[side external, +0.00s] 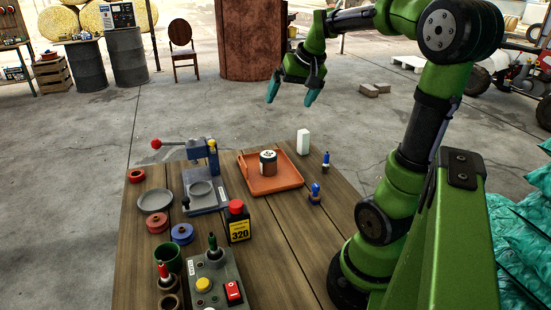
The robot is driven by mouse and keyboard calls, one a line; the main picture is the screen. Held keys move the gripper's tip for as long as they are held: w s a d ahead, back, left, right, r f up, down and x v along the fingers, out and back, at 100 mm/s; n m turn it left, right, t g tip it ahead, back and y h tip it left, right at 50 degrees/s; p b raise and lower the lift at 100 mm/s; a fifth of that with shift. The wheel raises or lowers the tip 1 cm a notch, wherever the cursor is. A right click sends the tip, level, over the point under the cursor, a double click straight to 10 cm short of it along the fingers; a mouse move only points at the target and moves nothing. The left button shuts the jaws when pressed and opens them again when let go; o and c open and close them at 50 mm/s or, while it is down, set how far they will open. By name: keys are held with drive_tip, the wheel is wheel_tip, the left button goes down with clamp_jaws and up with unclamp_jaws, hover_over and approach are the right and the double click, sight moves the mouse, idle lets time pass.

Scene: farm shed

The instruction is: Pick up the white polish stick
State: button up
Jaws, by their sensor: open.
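The white polish stick (303,141) looks like a small white upright block. It stands on the wooden table near the far right edge, just right of the orange tray (270,188). My gripper (289,101) has teal fingers that point down and are spread apart with nothing between them. In the side external view it appears above and beyond the stick, high over the far end of the table. The gripper and the stick are clearly apart.
A brown jar (268,163) stands in the tray. A blue-topped item (326,161) and a blue-handled stamp (315,193) are near the stick. A grey press (203,180), a red-capped bottle (238,222) and a control box (215,281) fill the left side. The front middle planks are clear.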

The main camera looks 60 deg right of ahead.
drive_tip(key=a+f+n+t+y, duration=0.1)
drive_tip(key=a+f+n, duration=0.1)
drive_tip(key=a, duration=1.1)
drive_tip(key=shift+a+y, duration=0.3)
drive_tip(key=shift+a, duration=0.05)
drive_tip(key=s+a+n, duration=0.1)
drive_tip(key=a, duration=0.3)
drive_tip(key=s+a+f+n+y, duration=0.1)
drive_tip(key=s+a, duration=0.1)
drive_tip(key=a, duration=0.2)
drive_tip(key=s+a+f+n+t+y, duration=0.1)
drive_tip(key=a, duration=0.3)
drive_tip(key=shift+s+a+n, duration=0.15)
drive_tip(key=shift+s+n, duration=0.1)
drive_tip(key=shift+n, duration=0.15)
drive_tip(key=shift+c, duration=0.8)
drive_tip(key=shift+a+r, duration=0.15)
drive_tip(key=shift+a, duration=0.05)
drive_tip(key=c, duration=0.4)
drive_tip(key=shift+c, duration=0.4)
drive_tip(key=shift+d, duration=0.15)
